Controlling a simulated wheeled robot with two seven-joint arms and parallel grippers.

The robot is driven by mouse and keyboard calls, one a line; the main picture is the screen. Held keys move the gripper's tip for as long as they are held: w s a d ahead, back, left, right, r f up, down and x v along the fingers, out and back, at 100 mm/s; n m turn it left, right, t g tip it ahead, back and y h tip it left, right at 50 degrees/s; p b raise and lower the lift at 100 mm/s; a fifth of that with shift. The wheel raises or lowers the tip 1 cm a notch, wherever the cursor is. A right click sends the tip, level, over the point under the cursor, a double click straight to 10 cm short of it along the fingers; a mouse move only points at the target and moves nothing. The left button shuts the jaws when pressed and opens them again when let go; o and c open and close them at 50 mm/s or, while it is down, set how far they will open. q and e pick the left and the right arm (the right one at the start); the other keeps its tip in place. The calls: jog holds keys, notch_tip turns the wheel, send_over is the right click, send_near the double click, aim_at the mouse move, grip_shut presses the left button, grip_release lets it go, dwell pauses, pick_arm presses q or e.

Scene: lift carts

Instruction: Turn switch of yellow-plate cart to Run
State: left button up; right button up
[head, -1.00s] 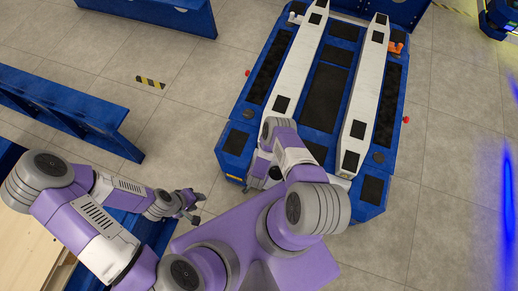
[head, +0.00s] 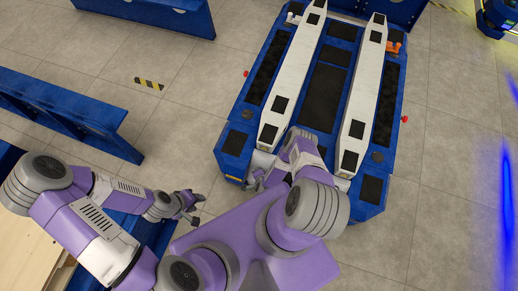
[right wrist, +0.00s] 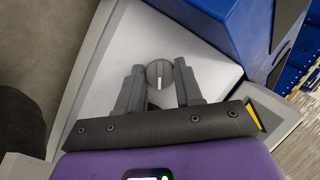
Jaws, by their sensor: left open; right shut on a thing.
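The blue lift cart (head: 235,142) with two long white rails stands in front of me in the head view. A small yellow mark (head: 233,180) shows on its front edge. In the right wrist view, a round grey switch knob (right wrist: 159,76) sits on a light panel (right wrist: 100,88), its white pointer line aimed down toward my gripper. My right gripper (right wrist: 159,66) has one dark finger on each side of the knob and is shut on it. In the head view the knob is hidden. My left gripper (head: 190,204) is open and empty, low over the floor left of the cart.
A blue frame (head: 75,115) stands at the left, and another (head: 160,12) at the top. Red buttons (head: 404,119) stick out at the cart's sides. An orange part (head: 394,47) sits at its far right.

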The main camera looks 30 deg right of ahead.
dwell(0.4)
jog(key=o, duration=1)
jog(key=shift+o, duration=0.2)
jog(key=p+v, duration=0.3)
jog(key=v, duration=0.4)
jog(key=shift+s+r+p, duration=0.15)
jog(key=shift+s+p, duration=0.1)
jog(key=shift+p, duration=0.15)
jog(key=shift+a, duration=0.1)
